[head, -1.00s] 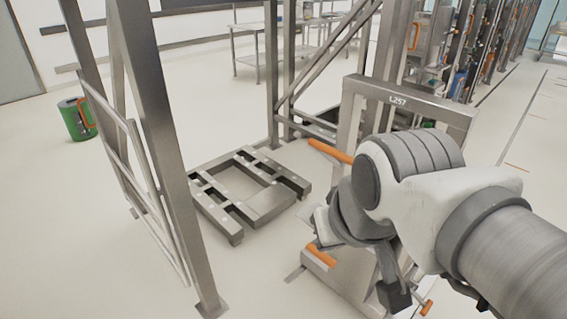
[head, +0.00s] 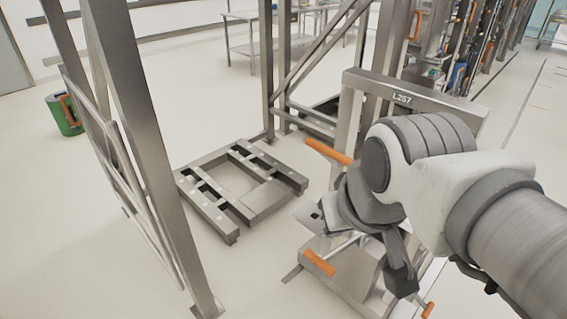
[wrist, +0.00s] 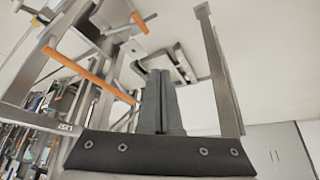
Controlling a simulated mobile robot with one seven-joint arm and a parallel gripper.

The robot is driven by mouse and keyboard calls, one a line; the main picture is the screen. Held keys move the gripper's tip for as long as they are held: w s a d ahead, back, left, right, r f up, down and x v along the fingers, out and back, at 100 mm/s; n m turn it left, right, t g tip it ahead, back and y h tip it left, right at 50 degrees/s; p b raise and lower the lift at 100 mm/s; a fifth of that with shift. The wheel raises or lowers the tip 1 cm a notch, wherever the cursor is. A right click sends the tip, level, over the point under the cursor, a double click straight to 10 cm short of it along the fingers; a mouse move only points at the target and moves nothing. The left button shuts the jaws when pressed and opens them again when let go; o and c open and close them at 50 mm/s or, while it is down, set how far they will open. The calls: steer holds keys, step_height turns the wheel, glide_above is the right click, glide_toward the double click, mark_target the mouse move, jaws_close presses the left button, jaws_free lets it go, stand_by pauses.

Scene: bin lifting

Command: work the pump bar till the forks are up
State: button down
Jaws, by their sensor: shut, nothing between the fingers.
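The pump bar appears to be the rod with an orange grip (head: 319,262) low on the front of the grey lifter marked L257 (head: 400,97). The forks look like the flat grey frame (head: 245,190), low and close to the floor left of the lifter. In the wrist view my gripper (wrist: 160,80) has both fingers together, shut and empty. An orange grip (wrist: 75,62) is to their left, apart from them; I cannot tell which grip it is. In the head view my wrist hides part of the lifter, and the fingertips are hard to make out.
Another orange grip (head: 328,151) sticks out from the lifter's upright. A tall steel frame (head: 135,130) stands at the left, with a green bin (head: 65,115) beyond it. A table (head: 240,35) is at the back.

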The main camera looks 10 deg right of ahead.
steer(key=w+d+f+n+g+b, duration=0.2)
steer(key=w+f+b, duration=0.2)
steer(key=w, duration=0.5)
steer(key=n+g+y+b, duration=0.1)
steer(key=n+g+b, duration=0.25)
steer(key=b, duration=0.35)
glide_above(320, 258)
steer(key=s, duration=0.2)
step_height(320, 258, down, 18)
steer(key=w+d+f+b, duration=0.1)
steer(key=f, duration=0.4)
steer(key=w+d+f+n+g+b, duration=0.1)
steer(key=w+f, duration=0.1)
steer(key=f, duration=0.3)
steer(key=shift+w+d+f+y+b, duration=0.2)
steer(key=shift+w+d+y+b, duration=0.1)
steer(key=shift+d+y+b, duration=0.1)
steer(key=shift+f, duration=0.1)
steer(key=f+b, duration=0.1)
steer(key=f, duration=0.3)
steer(key=s+a+f+b, duration=0.1)
steer(key=f, duration=0.4)
steer(key=a+f+b, duration=0.1)
steer(key=f, duration=0.3)
steer(key=shift+s+a+f+b, duration=0.15)
steer(key=shift+s+f+b, duration=0.1)
steer(key=shift+b, duration=0.15)
steer(key=shift+f, duration=0.15)
